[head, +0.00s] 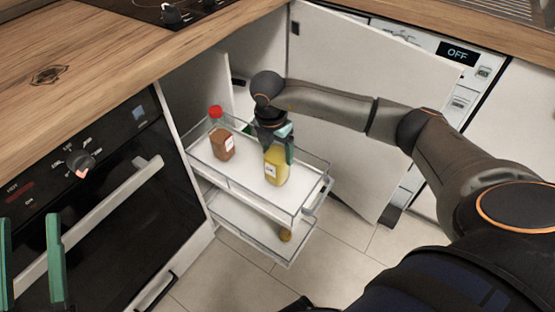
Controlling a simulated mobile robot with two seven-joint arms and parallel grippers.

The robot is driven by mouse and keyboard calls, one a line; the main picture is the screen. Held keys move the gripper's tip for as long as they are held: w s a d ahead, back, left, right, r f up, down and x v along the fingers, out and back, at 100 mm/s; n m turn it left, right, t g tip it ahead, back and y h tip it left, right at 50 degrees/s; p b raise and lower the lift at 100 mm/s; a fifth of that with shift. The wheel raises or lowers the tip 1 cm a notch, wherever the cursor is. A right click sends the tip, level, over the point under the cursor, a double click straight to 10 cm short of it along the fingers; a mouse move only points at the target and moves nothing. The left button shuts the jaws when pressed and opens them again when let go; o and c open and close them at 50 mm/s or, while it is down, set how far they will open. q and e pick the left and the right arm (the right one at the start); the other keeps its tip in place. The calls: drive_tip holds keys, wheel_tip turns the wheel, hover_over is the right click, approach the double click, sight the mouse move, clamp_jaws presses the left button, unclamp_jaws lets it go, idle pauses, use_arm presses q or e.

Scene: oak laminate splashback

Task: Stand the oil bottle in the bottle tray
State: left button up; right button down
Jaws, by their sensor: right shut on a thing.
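The oil bottle (276,172), yellow with a white label, is upright inside the rails of the upper pull-out bottle tray (240,175), near its front end. I cannot tell whether its base touches the tray floor. My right gripper (279,150) is shut on the upper part of the bottle from above and hides its top. My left gripper (32,265) is at the lower left edge of the view, its two green fingers apart with nothing between them.
A brown bottle with a red cap (222,142) stands further back in the tray. A lower tray (240,222) holds a small yellow object (285,235). The oven (100,200) is to the left, and an open white door (350,90) is behind my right arm.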

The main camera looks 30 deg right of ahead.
drive_tip(key=shift+w+d+f, duration=0.1)
drive_tip(key=shift+w+f, duration=0.05)
drive_tip(key=shift+f, duration=0.05)
wheel_tip(320, 180, down, 3)
drive_tip(key=shift+w+d+f+b, duration=0.1)
drive_tip(key=shift+b, duration=0.55)
use_arm(q)
drive_tip(key=s+r+m+h, duration=0.3)
drive_tip(key=s+r+h, duration=0.1)
drive_tip(key=h, duration=0.1)
drive_tip(key=shift+d+r+m, duration=0.3)
drive_tip(key=shift+r+m, duration=0.1)
use_arm(e)
drive_tip(key=shift+f, duration=0.15)
unclamp_jaws()
use_arm(q)
drive_tip(key=shift+f, duration=0.1)
